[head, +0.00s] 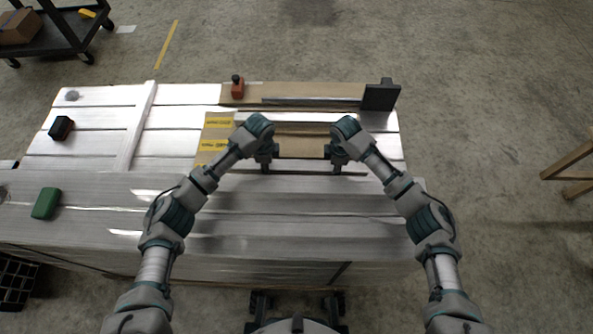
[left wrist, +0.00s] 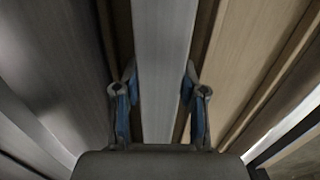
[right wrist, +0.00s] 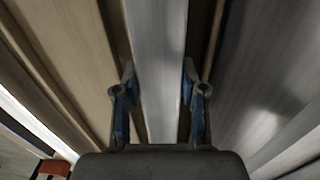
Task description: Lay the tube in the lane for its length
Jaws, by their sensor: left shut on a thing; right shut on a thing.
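A long, flat-faced grey tube runs between the fingers of both grippers, in the left wrist view (left wrist: 162,50) and the right wrist view (right wrist: 158,50). My left gripper (head: 266,168) and right gripper (head: 336,168) are shut on it, apart along its length, at the near edge of a brown panel (head: 300,146). In the head view the tube blends with the silver surface, and its ends are hard to make out. A long narrow grey channel or strip (head: 312,100) runs along the brown back board (head: 250,98). I cannot tell whether this is the lane.
A black block (head: 380,97) stands at the channel's right end. A red object (head: 237,88) stands left of it. A dark box (head: 61,128) and a green block (head: 46,203) lie on the left slats. Yellow labels (head: 215,145) mark the panel's left side.

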